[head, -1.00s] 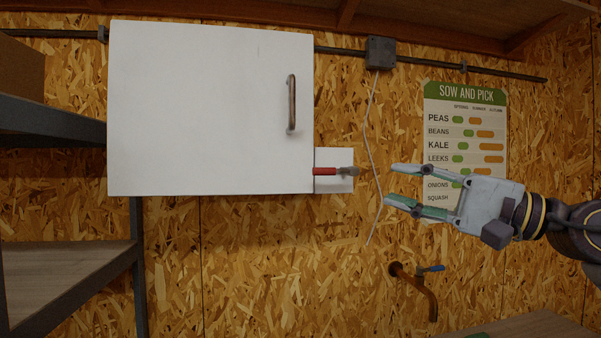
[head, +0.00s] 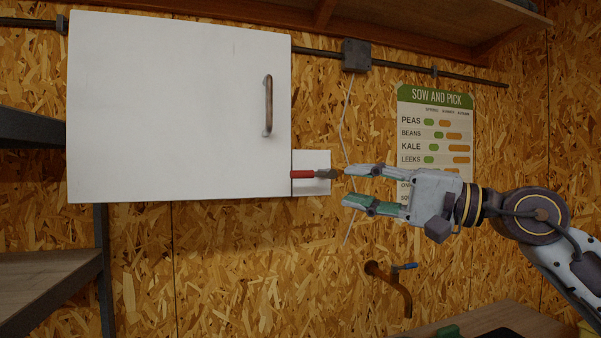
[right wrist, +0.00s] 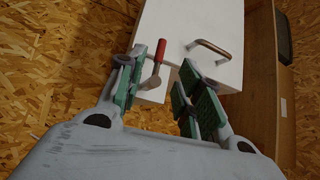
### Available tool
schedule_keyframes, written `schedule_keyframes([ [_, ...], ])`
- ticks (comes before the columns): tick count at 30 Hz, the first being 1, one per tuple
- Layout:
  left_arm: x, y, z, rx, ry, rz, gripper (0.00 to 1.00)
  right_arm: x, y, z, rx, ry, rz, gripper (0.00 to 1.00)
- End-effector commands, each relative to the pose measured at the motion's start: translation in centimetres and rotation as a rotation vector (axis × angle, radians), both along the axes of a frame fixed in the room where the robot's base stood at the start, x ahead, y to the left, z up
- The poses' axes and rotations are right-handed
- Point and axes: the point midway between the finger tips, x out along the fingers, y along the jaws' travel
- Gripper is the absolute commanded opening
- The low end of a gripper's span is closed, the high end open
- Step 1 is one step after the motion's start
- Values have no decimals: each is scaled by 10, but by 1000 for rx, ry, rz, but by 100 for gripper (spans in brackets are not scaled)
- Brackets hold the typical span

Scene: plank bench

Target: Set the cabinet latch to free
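The white cabinet (head: 175,110) hangs on the wall with its door shut and a bar handle (head: 268,105) near the door's right edge. The latch (head: 303,174) has a red grip lying roughly level, pointing left across the door's edge, with a grey end over a white plate (head: 312,186). My right gripper (head: 346,186) is open and empty, just right of the latch in the head view, pointing left. In the right wrist view the latch (right wrist: 159,58) shows between the open fingers, nearer the left one; contact is not visible. My left gripper is out of view.
A wall tap (head: 390,285) with a blue lever is below my right gripper. A cable hangs from a grey box (head: 356,55), passing behind the fingertips. A planting poster (head: 435,125) is behind the gripper. A shelf rack (head: 50,265) stands at lower left.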

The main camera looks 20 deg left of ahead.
Motion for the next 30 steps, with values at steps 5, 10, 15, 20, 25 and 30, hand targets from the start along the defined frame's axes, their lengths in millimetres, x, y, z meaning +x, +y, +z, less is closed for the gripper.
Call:
schedule_keyframes([
  [5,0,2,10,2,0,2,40,3,22,6,0,-1,2,35],
  [10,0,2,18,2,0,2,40,7,43,9,1,-1,1,35],
  [15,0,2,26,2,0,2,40,11,63,13,1,-1,1,35],
  [20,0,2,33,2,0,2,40,14,82,15,2,-1,2,35],
  [25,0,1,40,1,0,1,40,17,99,17,1,0,1,35],
  [30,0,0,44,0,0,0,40,20,110,18,1,-1,0,35],
])
